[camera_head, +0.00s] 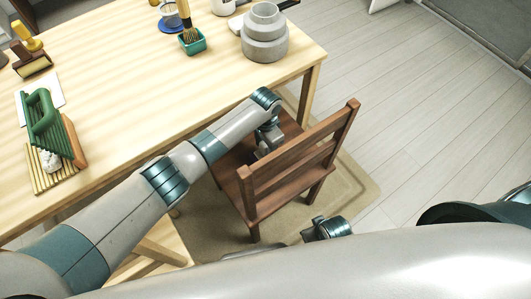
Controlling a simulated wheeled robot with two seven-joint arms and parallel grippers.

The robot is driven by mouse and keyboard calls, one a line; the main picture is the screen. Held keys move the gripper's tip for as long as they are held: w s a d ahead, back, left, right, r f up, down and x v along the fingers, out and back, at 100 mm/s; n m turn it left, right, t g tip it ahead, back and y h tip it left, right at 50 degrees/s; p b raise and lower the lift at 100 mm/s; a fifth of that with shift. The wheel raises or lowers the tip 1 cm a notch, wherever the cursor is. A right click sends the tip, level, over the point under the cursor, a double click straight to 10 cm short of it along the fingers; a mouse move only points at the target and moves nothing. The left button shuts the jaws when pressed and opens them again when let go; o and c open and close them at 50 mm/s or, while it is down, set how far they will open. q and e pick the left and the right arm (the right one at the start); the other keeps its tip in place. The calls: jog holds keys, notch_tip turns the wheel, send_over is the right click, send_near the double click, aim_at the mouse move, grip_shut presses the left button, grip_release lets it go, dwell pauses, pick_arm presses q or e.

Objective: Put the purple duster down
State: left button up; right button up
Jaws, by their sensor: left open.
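No purple duster shows in this view. My left arm reaches in from the left across the table's front edge. My left gripper (267,144) is open and points down at the seat of the brown wooden chair (296,162). Its fingers are small here and partly hidden by the wrist, and I see nothing held between them. I cannot tell whether they touch the seat. Part of my right arm crosses the bottom of the view, and its gripper fingers do not show.
The chair stands on a beige mat (350,190). The floor (410,110) to the right is clear.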

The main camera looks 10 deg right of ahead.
jog(key=shift+s, duration=0.2)
pick_arm(q)
jog(key=shift+c, duration=0.5)
pick_arm(e)
jog(key=shift+s+f, duration=0.2)
jog(key=shift+s, duration=0.1)
pick_arm(q)
grip_shut()
pick_arm(e)
jog(key=shift+w, duration=0.1)
pick_arm(q)
jog(key=shift+r, duration=0.1)
pick_arm(e)
jog(key=shift+w, duration=0.15)
